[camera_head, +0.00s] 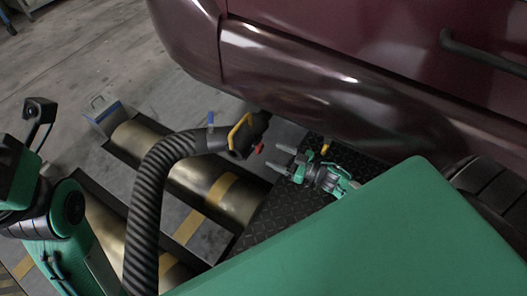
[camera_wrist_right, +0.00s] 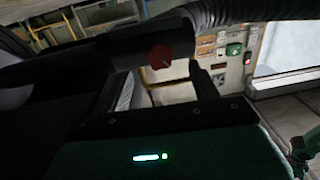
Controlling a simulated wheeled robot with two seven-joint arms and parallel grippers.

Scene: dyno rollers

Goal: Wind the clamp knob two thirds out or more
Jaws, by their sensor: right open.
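The red clamp knob (camera_head: 259,148) sticks out from the side of the black nozzle (camera_head: 240,138) at the end of the ribbed hose. In the right wrist view the red knob (camera_wrist_right: 160,56) shows in front of the dark nozzle body, left of a dark finger. My right gripper (camera_head: 279,158) is open and empty, its fingers pointing left at the knob with a small gap between. My left arm (camera_head: 62,215) stands at the left edge; its fingers do not show. How far the knob is wound cannot be told.
The ribbed hose (camera_head: 150,190) curves up from below to the nozzle under the dark red car (camera_head: 330,85). Brass rollers (camera_head: 228,192) lie in the floor beneath. Black tread plate (camera_head: 290,210) lies below my right gripper. A blue-grey block (camera_head: 103,115) stands at left.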

